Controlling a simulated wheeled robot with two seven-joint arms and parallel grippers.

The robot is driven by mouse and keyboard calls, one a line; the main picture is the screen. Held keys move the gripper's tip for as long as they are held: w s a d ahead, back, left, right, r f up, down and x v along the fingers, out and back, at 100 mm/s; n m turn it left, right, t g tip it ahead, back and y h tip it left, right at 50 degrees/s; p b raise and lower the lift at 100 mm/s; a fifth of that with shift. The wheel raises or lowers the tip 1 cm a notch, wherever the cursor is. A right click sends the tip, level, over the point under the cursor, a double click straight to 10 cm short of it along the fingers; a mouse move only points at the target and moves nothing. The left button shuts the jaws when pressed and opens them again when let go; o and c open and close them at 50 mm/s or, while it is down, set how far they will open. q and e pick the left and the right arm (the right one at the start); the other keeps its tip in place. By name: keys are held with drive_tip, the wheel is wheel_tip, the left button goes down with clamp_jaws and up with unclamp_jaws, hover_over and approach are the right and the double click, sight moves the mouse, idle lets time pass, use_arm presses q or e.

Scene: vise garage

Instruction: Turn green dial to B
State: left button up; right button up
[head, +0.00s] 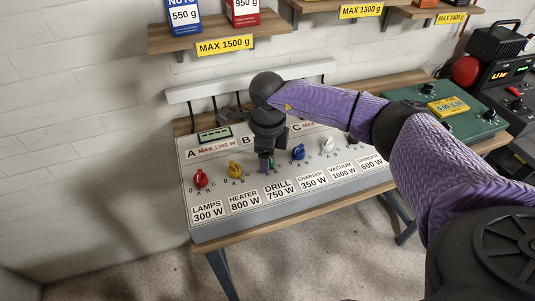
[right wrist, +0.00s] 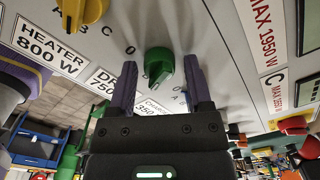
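The green dial (right wrist: 160,64) sits on the sloped grey panel (head: 225,222) above the "DRILL 750 W" label (head: 280,191). In the head view my right gripper (head: 268,166) hides most of the dial. In the right wrist view my right gripper (right wrist: 160,78) is open, with one finger on each side of the green dial. Gaps show between the fingers and the dial. The letters round the dial are partly covered, so I cannot tell which one it points at. My left gripper is not in view.
A red dial (head: 200,178) and a yellow dial (head: 235,170) are left of the green one. A blue dial (head: 298,152) and a white dial (head: 327,145) are to its right. A wooden shelf (head: 165,42) with boxes hangs above. A green device (head: 465,125) stands at the right.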

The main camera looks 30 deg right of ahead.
drive_tip(key=shift+o, duration=0.5)
wheel_tip(320, 180, up, 10)
drive_tip(key=shift+f+p, duration=0.1)
drive_tip(key=shift+p, duration=0.85)
